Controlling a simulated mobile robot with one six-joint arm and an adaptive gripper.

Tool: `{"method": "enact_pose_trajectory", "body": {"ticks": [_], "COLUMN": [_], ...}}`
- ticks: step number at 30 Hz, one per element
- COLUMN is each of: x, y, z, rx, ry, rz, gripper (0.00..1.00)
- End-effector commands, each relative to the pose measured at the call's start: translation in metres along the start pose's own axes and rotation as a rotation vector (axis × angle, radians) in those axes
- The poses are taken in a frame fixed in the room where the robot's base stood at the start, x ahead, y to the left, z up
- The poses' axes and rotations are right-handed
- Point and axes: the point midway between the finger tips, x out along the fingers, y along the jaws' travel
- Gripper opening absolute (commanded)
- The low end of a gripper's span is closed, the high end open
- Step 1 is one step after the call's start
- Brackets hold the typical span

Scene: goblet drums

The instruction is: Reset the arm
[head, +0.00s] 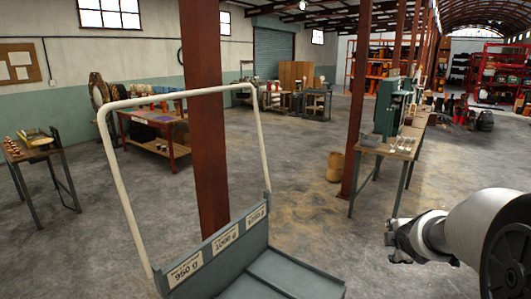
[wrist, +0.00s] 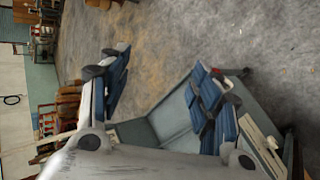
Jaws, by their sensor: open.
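My gripper (head: 396,240) is at the lower right of the head view, at the end of my pale arm, in the air to the right of the grey cart (head: 236,245). In the wrist view my gripper (wrist: 160,80) shows two blue-padded fingers spread wide apart, with nothing between them. Part of the grey cart (wrist: 170,120) shows behind and between the fingers there.
A rust-red post (head: 208,120) stands just behind the cart; another post (head: 360,90) stands by a workbench (head: 385,148) with a green machine (head: 388,108). A small table (head: 35,152) and a red-legged bench (head: 160,148) stand left. The concrete floor (head: 290,150) between is open.

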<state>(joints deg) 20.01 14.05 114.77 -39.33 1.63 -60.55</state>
Motion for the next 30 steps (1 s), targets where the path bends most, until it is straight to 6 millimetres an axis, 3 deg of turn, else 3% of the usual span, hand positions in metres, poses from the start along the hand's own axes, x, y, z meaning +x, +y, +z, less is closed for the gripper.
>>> {"method": "enact_pose_trajectory", "body": {"ticks": [1,5,8,15,18,22,25,30], "x": [-0.032,-0.100,-0.151,-0.255,-0.284,-0.306,-0.314,-0.314], "y": [0.000,-0.023,-0.052,-0.146,-0.180,-0.210,-0.220,-0.220], "z": [-0.008,-0.024,-0.039,-0.080,-0.094,-0.105,-0.109,-0.109], "rx": [0.105,0.407,0.635,1.129,1.269,1.376,1.412,1.414], "ry": [-0.014,-0.045,-0.060,-0.088,-0.102,-0.120,-0.129,-0.130], "rz": [-0.013,-0.080,-0.143,-0.346,-0.429,-0.506,-0.534,-0.535], "gripper": [0.58,0.58,0.58,0.58,0.58,0.58,0.58,0.58]}}
